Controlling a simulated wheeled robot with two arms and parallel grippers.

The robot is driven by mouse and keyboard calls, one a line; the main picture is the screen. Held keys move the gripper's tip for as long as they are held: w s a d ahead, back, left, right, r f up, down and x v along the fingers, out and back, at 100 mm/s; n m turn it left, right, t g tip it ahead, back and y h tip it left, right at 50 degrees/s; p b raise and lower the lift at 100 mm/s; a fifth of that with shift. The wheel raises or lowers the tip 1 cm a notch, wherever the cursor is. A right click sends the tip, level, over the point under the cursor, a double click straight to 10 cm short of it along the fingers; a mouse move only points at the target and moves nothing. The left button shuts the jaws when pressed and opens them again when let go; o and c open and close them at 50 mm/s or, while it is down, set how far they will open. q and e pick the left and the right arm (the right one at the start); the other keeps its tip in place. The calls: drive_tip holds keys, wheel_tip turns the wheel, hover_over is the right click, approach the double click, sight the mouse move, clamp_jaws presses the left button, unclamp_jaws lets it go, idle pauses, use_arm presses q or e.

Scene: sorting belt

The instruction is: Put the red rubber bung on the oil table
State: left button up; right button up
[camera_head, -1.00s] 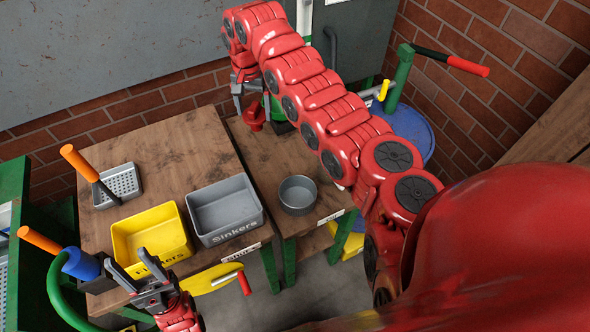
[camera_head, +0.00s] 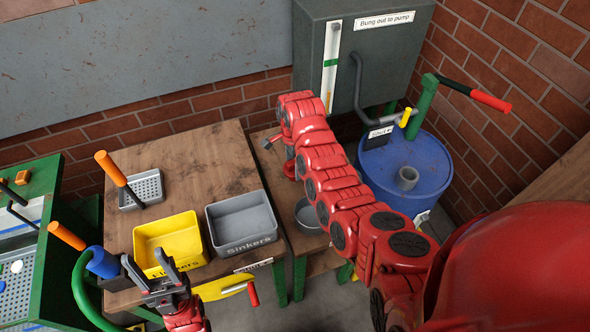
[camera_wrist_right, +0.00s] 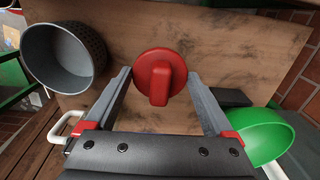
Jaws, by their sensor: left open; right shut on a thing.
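The red rubber bung (camera_wrist_right: 161,62), a round disc with a raised grip, is between the fingers of my right gripper (camera_wrist_right: 158,77), which is shut on it. Behind it in the right wrist view is the wooden top of the small table (camera_wrist_right: 235,40), with a grey round pot (camera_wrist_right: 62,62) to the left. The pot (camera_head: 307,214) also shows in the head view, partly behind my right arm. I cannot read that table's label. My left gripper (camera_head: 150,265) is open and empty in front of the yellow bin (camera_head: 168,238).
A grey Sinkers bin (camera_head: 241,222) and a mesh basket (camera_head: 142,190) stand on the larger table (camera_head: 200,160). At the right are a blue drum (camera_head: 420,175) and a grey tank (camera_head: 385,75). A green bowl (camera_wrist_right: 262,137) is at right in the wrist view.

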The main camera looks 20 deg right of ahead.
drive_tip(key=shift+s+f, duration=0.1)
drive_tip(key=shift+f, duration=0.3)
drive_tip(key=shift+f+p, duration=0.45)
drive_tip(key=shift+f, duration=0.75)
drive_tip(key=shift+f, duration=0.2)
drive_tip(key=o, duration=1.6)
drive_tip(key=shift+r, duration=0.1)
